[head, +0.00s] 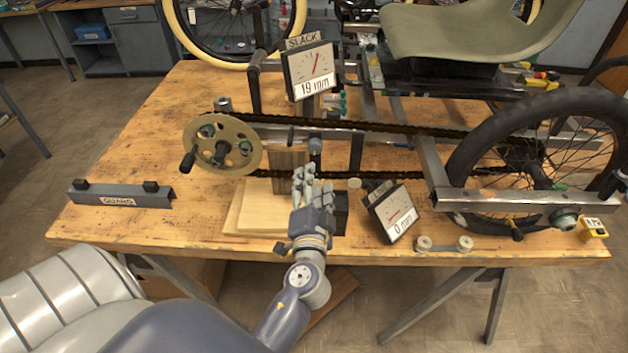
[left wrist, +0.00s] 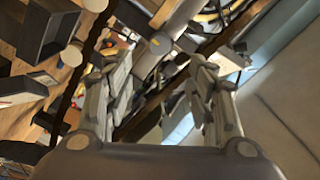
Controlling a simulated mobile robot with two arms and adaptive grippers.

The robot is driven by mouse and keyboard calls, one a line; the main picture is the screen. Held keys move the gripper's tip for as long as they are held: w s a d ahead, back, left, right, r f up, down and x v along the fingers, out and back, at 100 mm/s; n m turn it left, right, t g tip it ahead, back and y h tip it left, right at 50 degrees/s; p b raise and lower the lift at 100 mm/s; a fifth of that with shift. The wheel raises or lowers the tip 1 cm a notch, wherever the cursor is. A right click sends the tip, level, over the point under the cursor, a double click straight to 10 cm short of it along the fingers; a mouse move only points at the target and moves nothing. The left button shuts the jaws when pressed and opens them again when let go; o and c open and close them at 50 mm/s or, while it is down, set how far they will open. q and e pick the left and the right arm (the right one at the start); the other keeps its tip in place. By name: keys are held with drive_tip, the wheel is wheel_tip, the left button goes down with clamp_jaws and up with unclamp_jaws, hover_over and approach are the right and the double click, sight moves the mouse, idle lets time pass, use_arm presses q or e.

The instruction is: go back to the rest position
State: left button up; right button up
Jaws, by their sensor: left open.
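My left gripper (head: 308,185) is over the front middle of the wooden workbench (head: 130,140), just below the chain line of the trike frame. In the left wrist view its two fingers (left wrist: 160,95) stand apart with no object held between them. A grey tube of the frame (left wrist: 155,50) shows beyond the fingertips. The chain (head: 385,129) runs from the chainring (head: 222,145) to the rear wheel (head: 540,150). My right gripper is in neither view.
A slack gauge (head: 310,72) reads 19 mm, and a tilted gauge (head: 393,212) reads 0 mm right of my gripper. The grey guard (head: 120,196) lies at the bench's left. Wooden boards (head: 255,212) lie beside my gripper. The front-left bench top is mostly clear.

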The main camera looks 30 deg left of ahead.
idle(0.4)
use_arm(q)
drive_tip(key=s+a+f+n+g+h, duration=0.1)
drive_tip(key=s+f+n+g+h, duration=0.1)
drive_tip(key=s+f+n+g, duration=0.55)
drive_tip(key=s+d+f+m+g+h, duration=0.2)
drive_tip(key=s+d+f+h, duration=0.2)
drive_tip(key=s+d, duration=0.3)
drive_tip(key=s+d+f+m+g+h, duration=0.3)
drive_tip(key=s+d+f, duration=0.1)
drive_tip(key=s, duration=0.5)
wheel_tip(320, 180, down, 26)
drive_tip(key=s, duration=0.2)
drive_tip(key=s+a+f+g, duration=0.2)
drive_tip(key=s+f, duration=1.4)
drive_tip(key=shift+s+a, duration=0.2)
drive_tip(key=shift+a, duration=0.15)
